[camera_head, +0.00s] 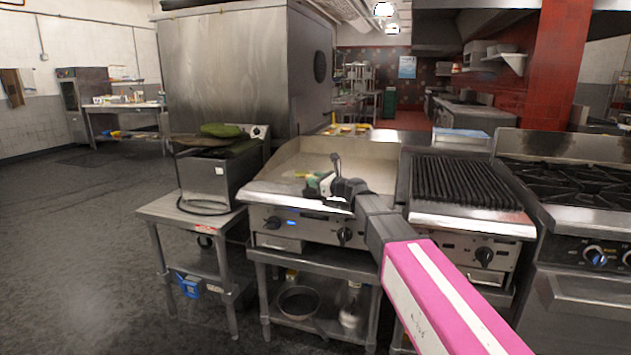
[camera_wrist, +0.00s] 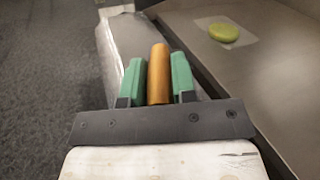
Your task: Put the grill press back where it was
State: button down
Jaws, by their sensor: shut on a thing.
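My gripper (camera_head: 318,183) is over the front part of the flat griddle (camera_head: 365,150), near its front edge. In the wrist view its green fingers (camera_wrist: 157,82) are shut on an orange-brown, rounded handle (camera_wrist: 158,72), which I take to be the grill press's. The rest of the press is hidden behind the gripper mount, so I cannot tell whether it touches the griddle. In the head view the press cannot be made out clearly behind my gripper. A round green item (camera_wrist: 223,32) lies on a pale square on the griddle, to the right of the handle in the wrist view.
A ribbed char grill (camera_head: 462,182) stands right of the griddle, with a burner range (camera_head: 570,180) beyond. A metal appliance (camera_head: 215,178) with a green item on top stands on a low table at left. Open floor (camera_head: 75,240) lies further left.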

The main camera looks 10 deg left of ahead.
jog(key=c, duration=0.9)
grip_release()
jog(key=shift+f, duration=0.1)
jog(key=shift+s+d, duration=0.2)
jog(key=shift+d, duration=0.15)
jog(key=v, duration=1.1)
jog(key=shift+d, duration=0.1)
